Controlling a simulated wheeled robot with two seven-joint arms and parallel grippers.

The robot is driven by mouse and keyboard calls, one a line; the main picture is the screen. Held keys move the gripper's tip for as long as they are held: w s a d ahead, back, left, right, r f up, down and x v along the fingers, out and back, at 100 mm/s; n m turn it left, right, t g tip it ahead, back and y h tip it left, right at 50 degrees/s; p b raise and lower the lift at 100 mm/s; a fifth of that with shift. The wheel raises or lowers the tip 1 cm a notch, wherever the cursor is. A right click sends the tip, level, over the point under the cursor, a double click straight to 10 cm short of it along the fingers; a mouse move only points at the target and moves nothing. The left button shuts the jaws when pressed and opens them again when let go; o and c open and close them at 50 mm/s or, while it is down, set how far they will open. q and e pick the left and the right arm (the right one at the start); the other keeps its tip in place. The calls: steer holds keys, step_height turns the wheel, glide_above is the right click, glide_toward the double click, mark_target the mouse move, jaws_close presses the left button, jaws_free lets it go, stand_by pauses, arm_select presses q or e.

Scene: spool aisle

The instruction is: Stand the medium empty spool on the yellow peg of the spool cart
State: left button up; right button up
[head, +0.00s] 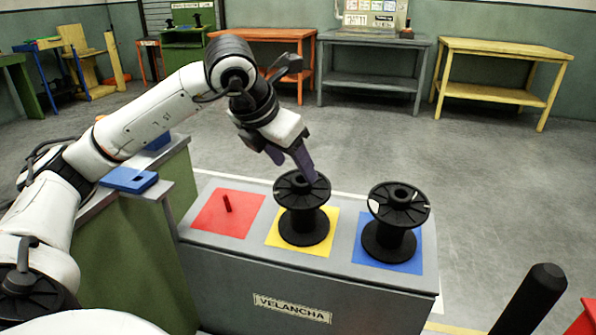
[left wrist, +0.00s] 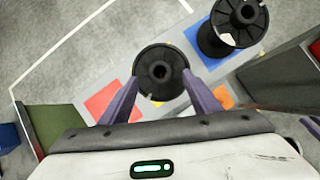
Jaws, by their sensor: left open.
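A black spool (head: 303,222) stands upright over the yellow square (head: 272,236) of the grey spool cart (head: 236,262). Its core hides the yellow peg. My left gripper (head: 308,174) is open, with its purple fingers pointing down at the spool's top flange. In the left wrist view the spool (left wrist: 160,72) shows between the spread fingertips (left wrist: 161,80); I cannot tell whether they touch it. Another black spool (head: 392,238) stands on the blue square (head: 414,258). The red peg (head: 227,203) stands bare on the red square (head: 210,216).
A green cabinet (head: 150,255) with a blue block (head: 128,180) on top stands left of the cart. Orange, grey and yellow benches (head: 500,50) line the back wall. The floor behind the cart is clear.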

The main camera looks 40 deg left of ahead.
arm_select(q)
steer(key=p+v, duration=0.1)
steer(key=v, duration=0.4)
steer(key=shift+s+r, duration=0.15)
steer(key=shift+r, duration=0.1)
